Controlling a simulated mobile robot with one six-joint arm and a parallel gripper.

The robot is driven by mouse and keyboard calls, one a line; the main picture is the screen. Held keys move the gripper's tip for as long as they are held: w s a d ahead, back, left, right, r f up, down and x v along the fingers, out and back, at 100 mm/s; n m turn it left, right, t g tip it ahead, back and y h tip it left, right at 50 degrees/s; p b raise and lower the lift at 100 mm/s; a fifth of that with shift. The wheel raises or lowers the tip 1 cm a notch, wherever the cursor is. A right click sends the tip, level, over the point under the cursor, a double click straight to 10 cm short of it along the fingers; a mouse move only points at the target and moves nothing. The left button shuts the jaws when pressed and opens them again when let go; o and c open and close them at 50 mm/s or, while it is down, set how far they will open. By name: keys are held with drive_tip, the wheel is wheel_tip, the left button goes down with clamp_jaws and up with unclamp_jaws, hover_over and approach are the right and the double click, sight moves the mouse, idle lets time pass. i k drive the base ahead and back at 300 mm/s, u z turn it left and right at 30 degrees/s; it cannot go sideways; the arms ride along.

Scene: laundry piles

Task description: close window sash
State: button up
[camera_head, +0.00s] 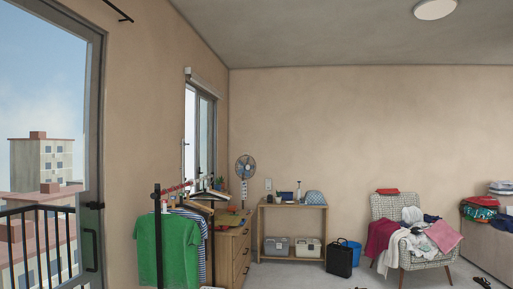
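A window (206,132) with a grey frame is set in the left wall, near the far corner. A narrow pale sash (190,130) shows at its near side, with a small handle-like part on its left edge. The sash looks set at an angle to the frame, but at this steep view I cannot tell how far it stands open. The lower part of the window is partly hidden behind the clothes rack and dresser. My gripper is not in view.
A clothes rack with a green shirt (167,250) and a wooden dresser (232,254) stand below the window. A glazed balcony door (95,150) is at left. A shelf (292,232), black bag (340,257) and laundry-covered armchair (428,255) line the back.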

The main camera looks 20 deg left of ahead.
sight(197, 187)
drive_tip(key=i, duration=3.85)
drive_tip(key=u, duration=0.35)
drive_tip(key=i, duration=1.55)
drive_tip(key=u, duration=0.6)
drive_tip(key=i, duration=1.65)
drive_tip(key=u, duration=1.2)
drive_tip(key=i, duration=1.7)
drive_tip(key=u, duration=0.6)
